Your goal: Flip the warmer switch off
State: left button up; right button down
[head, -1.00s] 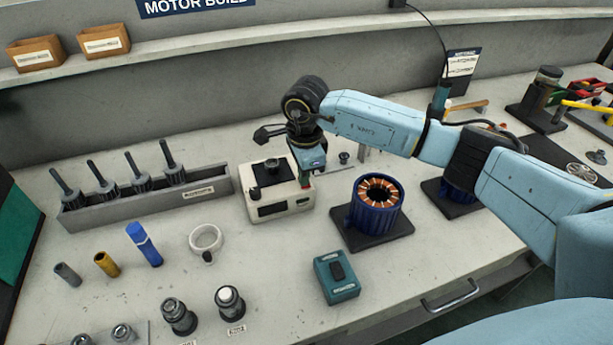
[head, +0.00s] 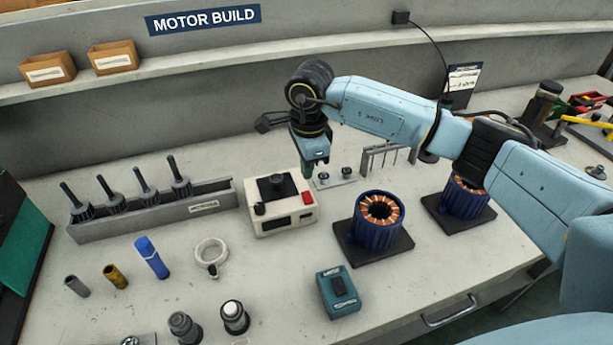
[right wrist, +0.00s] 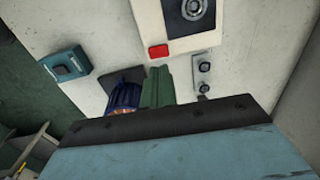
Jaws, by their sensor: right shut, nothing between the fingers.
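The warmer, a cream box (head: 275,222) with a black top piece and a dark front panel, stands mid-bench. A red switch (head: 308,197) sits at its right end. The right wrist view also shows the box (right wrist: 205,45) and the red switch (right wrist: 158,51); I cannot tell which way the switch is set. My right gripper (head: 308,178) points down just behind and above the box's right end, shut and empty. Its green fingers show in the right wrist view (right wrist: 158,84), apart from the switch in that picture. My left gripper is not in view.
A blue stator (head: 376,222) on a black base stands right of the box. A teal box (head: 338,292) with a black switch is in front. A grey rack (head: 150,215) of rotors is at left. A small plate with bolts (head: 333,180) lies behind the gripper.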

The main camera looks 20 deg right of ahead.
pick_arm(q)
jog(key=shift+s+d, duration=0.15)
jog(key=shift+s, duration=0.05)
pick_arm(e)
notch_tip(320, 180, up, 7)
jog(key=shift+s, duration=0.25)
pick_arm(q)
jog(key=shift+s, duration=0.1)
pick_arm(e)
jog(key=shift+s+f, duration=0.1)
jog(key=shift+f, duration=0.05)
